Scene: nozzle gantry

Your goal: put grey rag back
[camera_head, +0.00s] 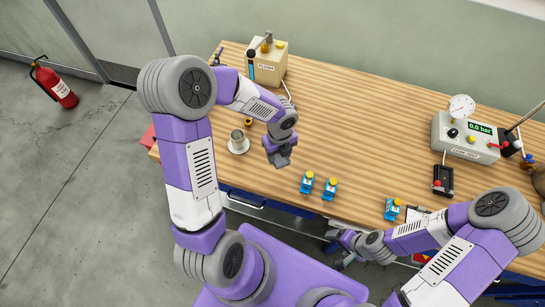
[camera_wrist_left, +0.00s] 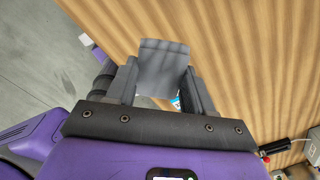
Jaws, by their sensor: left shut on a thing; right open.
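The grey rag (camera_wrist_left: 163,68) shows in the left wrist view as a flat grey piece between the two fingers of my left gripper (camera_wrist_left: 160,85). The left gripper is shut on it. In the head view my left gripper (camera_head: 280,158) is over the left part of the wooden table (camera_head: 350,120), right of a metal cup; rag and gripper are hard to tell apart there. My right gripper (camera_head: 345,243) is open at the table's front edge, partly hidden by its own arm. I cannot make out an empty place for the rag.
The metal cup (camera_head: 238,140) stands on a pale round base. Blue-and-yellow fittings (camera_head: 306,182) stand near the front edge. A beige box (camera_head: 267,64) is at the back left, a gauge unit (camera_head: 466,138) at the right. The middle of the table is clear.

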